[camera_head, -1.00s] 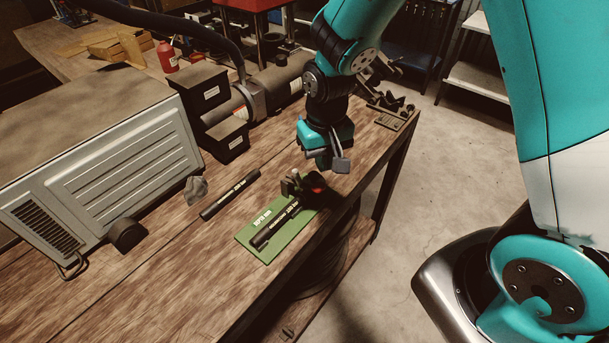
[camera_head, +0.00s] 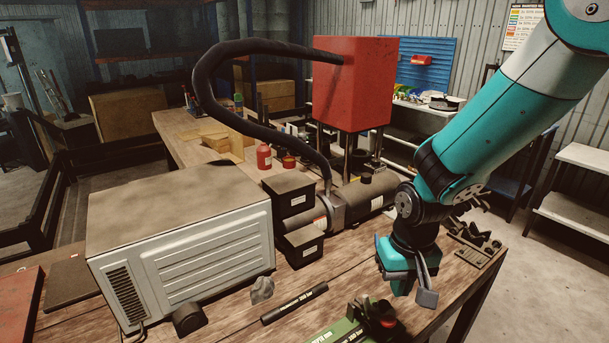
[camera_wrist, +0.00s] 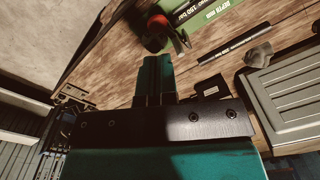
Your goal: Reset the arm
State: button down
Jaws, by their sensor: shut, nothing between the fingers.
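My teal arm comes down from the upper right in the head view. My gripper (camera_head: 426,294) hangs above the right part of the wooden workbench (camera_head: 440,305), shut and empty.
A grey metal box (camera_head: 200,270) stands on the left of the bench. Black boxes (camera_head: 300,246), a motor-like cylinder (camera_head: 362,200) with a curved dark hose (camera_head: 212,95), and a red box-shaped unit (camera_head: 352,85) are behind. A dark holder (camera_head: 475,240) sits near the right edge.

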jog(key=s+a+r+n+y+b, duration=0.2)
jog(key=s+b, duration=0.4)
jog(key=s, duration=0.3)
jog(key=s+a+r+n+y+b, duration=0.1)
jog(key=s+a+n+b, duration=0.3)
jog(key=s, duration=0.4)
jog(key=shift+s+a+r+n+y+b, duration=0.15)
jog(key=shift+s+r+n+y+b, duration=0.3)
jog(key=shift+b, duration=0.55)
